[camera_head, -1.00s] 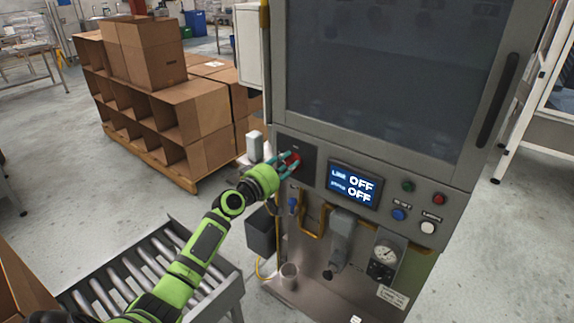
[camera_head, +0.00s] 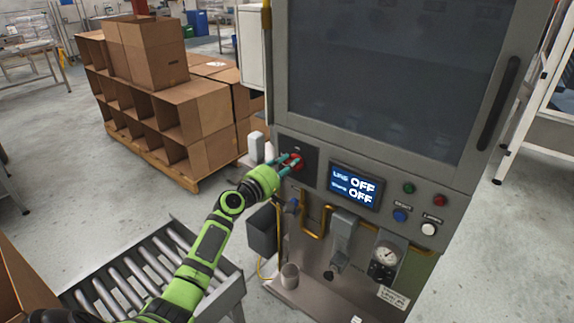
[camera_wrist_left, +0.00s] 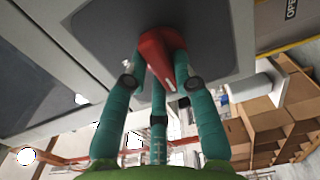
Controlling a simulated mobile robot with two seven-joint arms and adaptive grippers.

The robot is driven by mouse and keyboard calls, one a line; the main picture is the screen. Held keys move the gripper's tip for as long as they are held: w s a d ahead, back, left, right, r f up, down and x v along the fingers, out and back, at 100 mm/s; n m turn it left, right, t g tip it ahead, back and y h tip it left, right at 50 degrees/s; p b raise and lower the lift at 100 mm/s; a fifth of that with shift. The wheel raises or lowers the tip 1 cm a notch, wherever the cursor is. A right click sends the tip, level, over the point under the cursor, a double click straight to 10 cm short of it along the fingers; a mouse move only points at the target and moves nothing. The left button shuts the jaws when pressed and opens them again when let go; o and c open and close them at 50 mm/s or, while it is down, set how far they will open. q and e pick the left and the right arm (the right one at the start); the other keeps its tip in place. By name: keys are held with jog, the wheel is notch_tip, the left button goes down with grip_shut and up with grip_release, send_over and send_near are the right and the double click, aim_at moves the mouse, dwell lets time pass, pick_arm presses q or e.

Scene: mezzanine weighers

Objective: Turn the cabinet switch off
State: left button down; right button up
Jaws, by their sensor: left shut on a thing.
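The red cabinet switch (camera_head: 296,163) sits on a dark plate at the upper left of the grey cabinet's front panel. My left gripper (camera_head: 288,163) is at the switch, its teal fingers around the red handle. In the left wrist view the red switch (camera_wrist_left: 162,58) lies between the fingers of the left gripper (camera_wrist_left: 158,80), which is shut on it. My right gripper is not in view.
Green, red, blue and white buttons (camera_head: 428,229) are right of the display. Below are yellow pipes and a gauge (camera_head: 387,252). A roller conveyor (camera_head: 150,270) lies under my left arm. Cardboard boxes (camera_head: 185,110) stand on a pallet behind, with open floor around.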

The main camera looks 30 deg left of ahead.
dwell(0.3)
pick_arm(q)
jog(key=c, duration=1)
grip_release()
jog(key=s, duration=0.8)
jog(key=s+a, duration=0.1)
jog(key=s, duration=0.3)
